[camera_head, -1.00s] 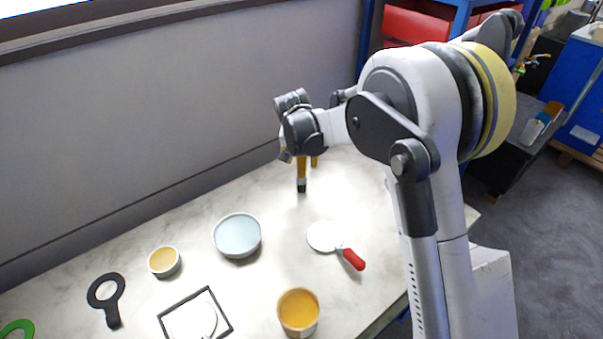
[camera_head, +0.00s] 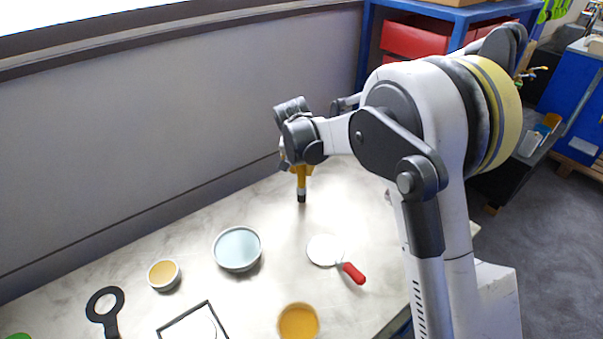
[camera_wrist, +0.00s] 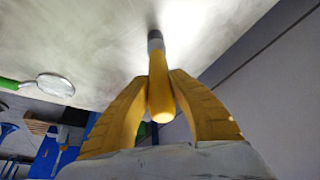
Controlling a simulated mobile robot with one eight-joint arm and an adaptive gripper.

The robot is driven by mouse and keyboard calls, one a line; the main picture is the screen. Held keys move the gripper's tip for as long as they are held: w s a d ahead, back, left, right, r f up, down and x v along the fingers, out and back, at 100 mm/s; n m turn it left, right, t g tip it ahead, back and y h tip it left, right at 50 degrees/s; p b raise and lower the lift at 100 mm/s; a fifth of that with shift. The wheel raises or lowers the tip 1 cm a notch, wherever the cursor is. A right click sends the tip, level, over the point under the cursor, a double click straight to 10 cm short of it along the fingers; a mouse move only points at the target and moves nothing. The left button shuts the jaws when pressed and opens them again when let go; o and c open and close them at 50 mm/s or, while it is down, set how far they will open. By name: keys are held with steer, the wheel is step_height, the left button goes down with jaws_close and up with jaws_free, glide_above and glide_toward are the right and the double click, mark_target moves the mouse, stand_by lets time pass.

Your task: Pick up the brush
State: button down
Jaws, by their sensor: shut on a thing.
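The brush (camera_head: 302,194) has a yellow handle, a grey band and a dark tip. It points downward over the far part of the table (camera_head: 190,222). In the wrist view, the brush's rounded yellow handle (camera_wrist: 160,98) lies between my gripper's two yellow fingers (camera_wrist: 160,84), which are shut on it. My gripper (camera_head: 300,170) also shows in the head view, partly hidden by the grey wrist. The brush's upper handle is hidden there. I cannot tell whether its tip touches the table.
Near the brush are a pale blue bowl (camera_head: 237,250) and a round white tool with a red handle (camera_head: 353,272). A wall (camera_head: 180,140) runs behind the table.

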mark_target(303, 189)
steer(key=s+d+r+p, duration=0.3)
steer(key=s+d+r, duration=0.4)
steer(key=s+r, duration=0.2)
steer(key=shift+r, duration=0.25)
steer(key=shift+s+d, duration=0.1)
stand_by(0.4)
